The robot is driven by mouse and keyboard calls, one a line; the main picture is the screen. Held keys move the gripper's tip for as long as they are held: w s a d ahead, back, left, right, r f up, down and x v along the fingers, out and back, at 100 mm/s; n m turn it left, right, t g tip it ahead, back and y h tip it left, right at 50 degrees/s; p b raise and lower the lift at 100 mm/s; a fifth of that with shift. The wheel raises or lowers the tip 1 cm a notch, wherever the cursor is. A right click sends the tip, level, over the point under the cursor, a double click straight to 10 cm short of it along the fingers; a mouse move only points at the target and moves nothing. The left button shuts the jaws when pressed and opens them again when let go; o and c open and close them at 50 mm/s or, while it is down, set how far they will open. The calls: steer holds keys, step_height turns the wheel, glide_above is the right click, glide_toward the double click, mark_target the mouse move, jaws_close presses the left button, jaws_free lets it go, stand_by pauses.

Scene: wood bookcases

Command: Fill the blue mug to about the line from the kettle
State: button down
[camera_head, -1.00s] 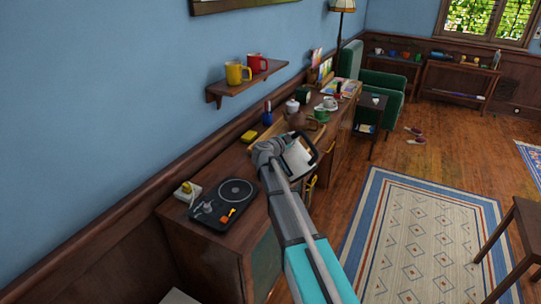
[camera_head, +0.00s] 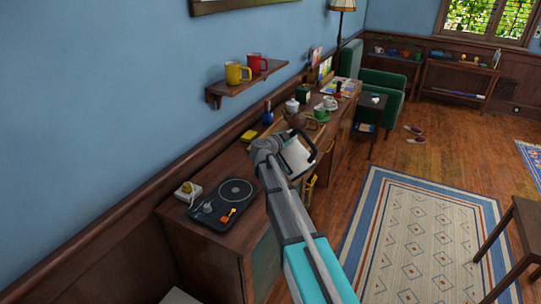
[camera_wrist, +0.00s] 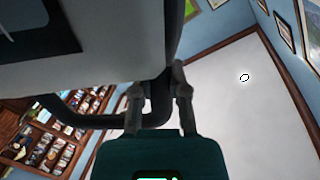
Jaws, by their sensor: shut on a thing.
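The kettle (camera_head: 298,158) is pale with a dark handle and is held above the wooden desk, looking tilted in the head view. In the wrist view the kettle's body (camera_wrist: 100,62) fills the upper left. My gripper (camera_wrist: 160,95) is shut on its dark handle, one finger on each side. My arm hides part of the kettle and the desk behind it. A small blue item (camera_head: 391,52) on the far shelf table is too small to identify.
A black device with a round plate (camera_head: 236,191) lies on the desk's near end. A blue narrow-necked vessel (camera_head: 267,117), a yellow block (camera_head: 249,136), a lidded white pot (camera_head: 292,106) and a green cup (camera_head: 320,114) stand farther along. Yellow (camera_head: 237,73) and red mugs (camera_head: 257,62) stand on the wall shelf.

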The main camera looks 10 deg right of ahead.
steer(key=shift+w+a+r+n+g+p, duration=0.3)
steer(key=shift+w+a+r+n+p, duration=0.65)
steer(key=shift+w+n, duration=0.25)
stand_by(5.9)
steer(key=shift+s+f, duration=0.1)
steer(key=s+d+f+m+b, duration=0.2)
steer(key=shift+s+f+b, duration=0.2)
steer(key=shift+s+b, duration=0.15)
steer(key=shift+s+d+f+m, duration=0.15)
steer(key=shift+d+m, duration=0.05)
steer(key=shift+m, duration=0.3)
